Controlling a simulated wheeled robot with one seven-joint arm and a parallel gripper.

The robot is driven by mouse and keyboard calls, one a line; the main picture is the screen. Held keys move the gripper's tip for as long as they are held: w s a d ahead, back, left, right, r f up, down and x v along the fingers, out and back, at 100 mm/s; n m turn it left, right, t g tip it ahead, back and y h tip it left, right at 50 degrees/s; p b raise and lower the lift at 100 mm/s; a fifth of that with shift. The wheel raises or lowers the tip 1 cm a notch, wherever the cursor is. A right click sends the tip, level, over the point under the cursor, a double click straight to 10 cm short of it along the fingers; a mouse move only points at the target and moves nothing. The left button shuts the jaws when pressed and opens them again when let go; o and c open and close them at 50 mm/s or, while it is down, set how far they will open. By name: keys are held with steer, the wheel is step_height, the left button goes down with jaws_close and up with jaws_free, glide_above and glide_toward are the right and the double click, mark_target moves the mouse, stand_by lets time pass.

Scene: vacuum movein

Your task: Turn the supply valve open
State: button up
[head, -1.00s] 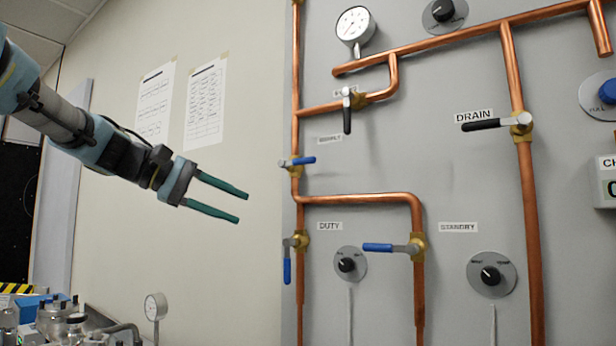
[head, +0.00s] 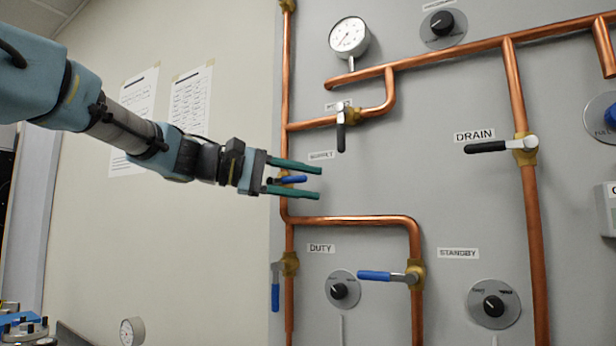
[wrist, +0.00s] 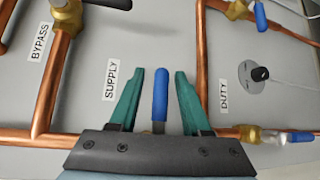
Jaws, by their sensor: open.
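The supply valve's blue lever (head: 293,179) sticks out sideways to the right from the left vertical copper pipe, across that pipe, in the head view. In the wrist view the blue lever (wrist: 160,95) stands between the two green fingers, by the SUPPLY label (wrist: 112,80). My gripper (head: 320,182) is open, with one finger above the lever and one below it. The fingers look apart from the lever on both sides. The valve body is hidden behind my gripper.
The DUTY valve (head: 290,264) with a blue lever hangs below on the same pipe. The STANDBY valve (head: 415,274) is to its right. A black-handled bypass valve (head: 341,128) is above, and a DRAIN valve (head: 525,149) is at right. A pressure gauge (head: 349,37) sits at the top.

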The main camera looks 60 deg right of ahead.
steer(key=shift+s+d, duration=0.2)
jaws_close()
stand_by(0.3)
steer(key=shift+f, duration=0.1)
stand_by(1.0)
